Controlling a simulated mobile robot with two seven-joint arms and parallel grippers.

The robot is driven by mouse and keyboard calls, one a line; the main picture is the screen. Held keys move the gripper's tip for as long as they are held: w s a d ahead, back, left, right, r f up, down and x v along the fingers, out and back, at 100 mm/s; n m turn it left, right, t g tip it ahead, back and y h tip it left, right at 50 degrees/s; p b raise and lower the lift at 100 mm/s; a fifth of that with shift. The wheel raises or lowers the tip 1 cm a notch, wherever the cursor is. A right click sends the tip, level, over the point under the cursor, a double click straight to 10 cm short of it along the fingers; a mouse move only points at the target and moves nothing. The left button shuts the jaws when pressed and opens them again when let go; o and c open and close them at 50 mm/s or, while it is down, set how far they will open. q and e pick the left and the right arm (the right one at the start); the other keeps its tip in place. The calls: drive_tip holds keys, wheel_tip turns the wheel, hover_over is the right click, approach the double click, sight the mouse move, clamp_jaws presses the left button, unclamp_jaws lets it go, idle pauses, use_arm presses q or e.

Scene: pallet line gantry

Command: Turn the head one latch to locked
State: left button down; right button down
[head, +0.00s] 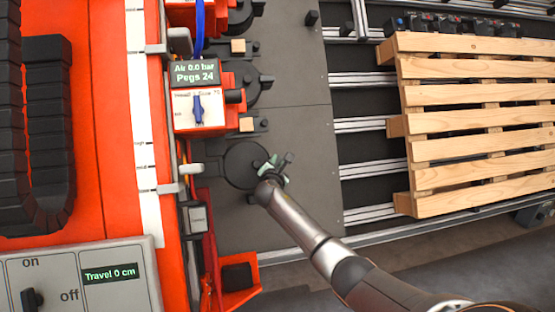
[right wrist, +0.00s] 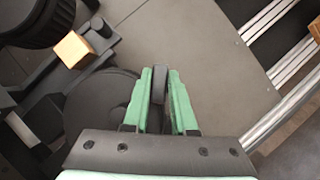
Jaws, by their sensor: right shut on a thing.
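My right gripper (head: 269,166) reaches in from the lower right to a round black head (head: 240,160) on the dark grey plate. In the right wrist view its green fingers (right wrist: 160,78) are closed on both sides of an upright dark grey bar, the latch (right wrist: 160,98). The fingers and the gripper body hide the latch's lower part. The round head (right wrist: 97,105) lies just left of the fingers there. I see no readable lock marking beside the latch. My left gripper is not in view.
More black heads with small wooden blocks (head: 246,125) line the plate upward. An orange unit with a blue knob (head: 198,108) and a display reading "Air 0.0 bar, Pegs 24" stands left. A wooden pallet (head: 470,150) lies right on rails. A panel (head: 85,278) reads "Travel 0 cm".

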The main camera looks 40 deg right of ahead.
drive_tip(key=m+g+p, duration=0.1)
drive_tip(key=m, duration=0.1)
drive_tip(key=m+g+p, duration=0.1)
drive_tip(key=m, duration=0.2)
drive_tip(key=shift+r+g, duration=0.2)
drive_tip(key=shift+g, duration=0.2)
drive_tip(key=m, duration=0.2)
drive_tip(key=m+g+p, duration=0.1)
drive_tip(key=m, duration=0.1)
drive_tip(key=shift+f+g+y, duration=0.1)
drive_tip(key=shift+g+y, duration=0.2)
drive_tip(key=shift+y, duration=0.1)
drive_tip(key=shift+m, duration=0.5)
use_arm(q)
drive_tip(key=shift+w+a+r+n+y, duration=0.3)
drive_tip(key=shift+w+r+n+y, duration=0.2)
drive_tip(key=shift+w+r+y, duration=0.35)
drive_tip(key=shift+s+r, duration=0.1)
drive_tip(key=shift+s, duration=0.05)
use_arm(e)
drive_tip(key=c, duration=0.7)
unclamp_jaws()
use_arm(q)
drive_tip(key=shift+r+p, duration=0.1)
drive_tip(key=shift+p, duration=0.25)
